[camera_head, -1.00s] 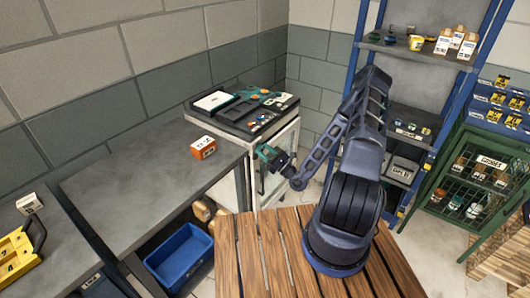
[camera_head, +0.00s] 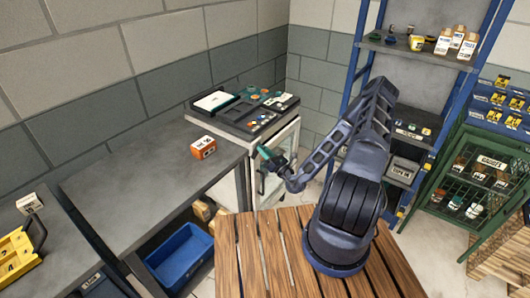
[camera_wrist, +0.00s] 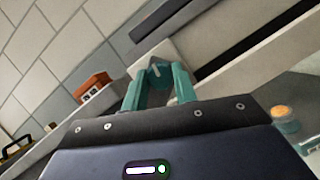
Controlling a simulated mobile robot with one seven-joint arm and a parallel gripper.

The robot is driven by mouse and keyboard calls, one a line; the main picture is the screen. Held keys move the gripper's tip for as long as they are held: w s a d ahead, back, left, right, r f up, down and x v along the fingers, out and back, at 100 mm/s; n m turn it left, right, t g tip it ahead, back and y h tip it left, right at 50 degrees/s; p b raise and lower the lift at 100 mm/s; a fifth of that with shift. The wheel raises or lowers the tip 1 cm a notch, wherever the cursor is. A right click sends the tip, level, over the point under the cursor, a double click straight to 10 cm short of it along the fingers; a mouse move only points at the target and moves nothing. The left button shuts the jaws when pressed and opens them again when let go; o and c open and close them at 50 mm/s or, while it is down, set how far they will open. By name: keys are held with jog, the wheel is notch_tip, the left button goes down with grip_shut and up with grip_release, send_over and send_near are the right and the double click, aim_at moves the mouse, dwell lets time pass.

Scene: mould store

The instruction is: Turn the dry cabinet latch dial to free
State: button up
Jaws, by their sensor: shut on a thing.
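The dry cabinet (camera_head: 287,140) is the pale cabinet with a glazed front beside the grey bench in the head view. My gripper (camera_head: 266,153) is at its front, near the upper part. In the wrist view my gripper's teal fingers (camera_wrist: 158,78) are shut on the latch dial (camera_wrist: 158,67), a small grey knob with a pale mark. The wrist view is tilted to the cabinet. The dial is hidden in the head view, and I cannot read any free marking around it.
A black-topped tray with tools and small parts (camera_head: 245,112) lies on the cabinet. An orange box (camera_head: 203,147) sits on the grey bench (camera_head: 140,175). A blue bin (camera_head: 180,255) is below.

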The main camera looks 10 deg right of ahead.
jog(key=m+h, duration=0.1)
jog(key=m, duration=0.2)
jog(key=m+h, duration=0.2)
jog(key=m, duration=0.2)
jog(key=shift+m, duration=0.4)
jog(key=o, duration=1)
jog(key=shift+s, duration=0.15)
jog(key=v, duration=0.7)
jog(key=shift+s, duration=0.2)
